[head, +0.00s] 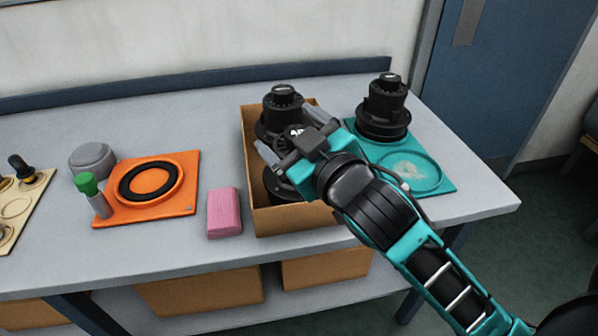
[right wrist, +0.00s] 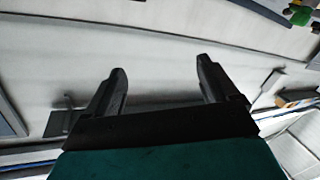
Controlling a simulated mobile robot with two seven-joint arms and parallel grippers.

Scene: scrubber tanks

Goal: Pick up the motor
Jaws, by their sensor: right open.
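A black motor (head: 283,103) stands upright in the back of an open cardboard box (head: 297,222). Another black part (head: 277,187) shows in the front of the box, mostly hidden by my right gripper. A similar black motor (head: 384,110) stands upright on the teal tray (head: 436,183) right of the box. My right gripper (head: 292,136) is open over the box, its fingers pointing to the upper left, just in front of the back motor. I cannot tell whether it touches anything. In the right wrist view the open fingers (right wrist: 162,72) have nothing between them. My left gripper is not in view.
A pink block (head: 224,212) sits left of the box. Farther left are an orange tray (head: 190,188) with a black ring (head: 133,169), a green-capped bottle (head: 97,199), a grey round part (head: 92,160) and a beige tray (head: 38,202). The table front is clear.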

